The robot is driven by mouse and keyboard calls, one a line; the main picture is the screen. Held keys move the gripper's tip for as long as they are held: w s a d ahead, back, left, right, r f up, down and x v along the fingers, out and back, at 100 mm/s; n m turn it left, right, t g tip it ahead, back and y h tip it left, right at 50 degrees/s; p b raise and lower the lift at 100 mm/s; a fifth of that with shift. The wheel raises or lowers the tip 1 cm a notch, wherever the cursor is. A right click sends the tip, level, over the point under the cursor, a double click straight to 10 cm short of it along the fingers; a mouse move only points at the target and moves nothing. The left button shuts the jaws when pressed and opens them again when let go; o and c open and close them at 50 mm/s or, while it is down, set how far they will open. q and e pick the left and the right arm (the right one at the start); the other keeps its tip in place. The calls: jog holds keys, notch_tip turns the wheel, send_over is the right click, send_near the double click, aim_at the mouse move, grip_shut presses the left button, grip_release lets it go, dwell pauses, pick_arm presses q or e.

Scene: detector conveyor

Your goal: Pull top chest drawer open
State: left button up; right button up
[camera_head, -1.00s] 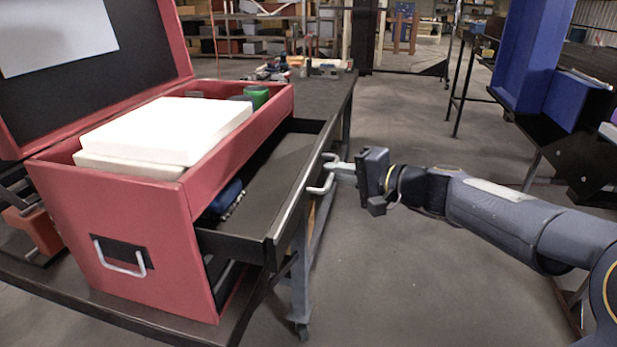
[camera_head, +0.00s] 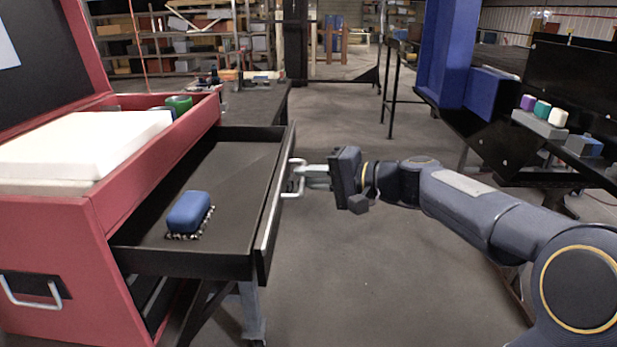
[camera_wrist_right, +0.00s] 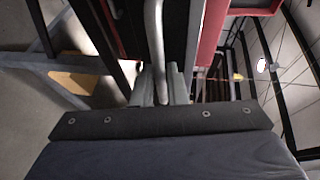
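The red chest (camera_head: 60,240) stands on a dark table at the left of the head view, its lid raised. Its black top drawer (camera_head: 225,165) is pulled far out to the right. A blue brush (camera_head: 189,213) with dark bristles lies inside the drawer. My right gripper (camera_head: 305,176) is at the drawer's front, its fingers closed around the metal handle (camera_head: 290,184). In the right wrist view the fingers (camera_wrist_right: 160,88) sit on both sides of the handle bar (camera_wrist_right: 153,40). My left gripper is not in view.
White slabs (camera_head: 75,145) and a green item (camera_head: 179,104) lie in the chest's top. At the right, a dark stand carries a blue upright box (camera_head: 448,50) and small coloured items (camera_head: 541,110). The floor right of the drawer is open.

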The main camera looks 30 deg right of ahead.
jog(key=o, duration=0.3)
jog(key=shift+o, duration=0.2)
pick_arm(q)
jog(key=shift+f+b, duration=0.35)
pick_arm(e)
jog(key=v, duration=0.7)
jog(key=shift+s+d, duration=0.2)
jog(key=shift+s, duration=0.15)
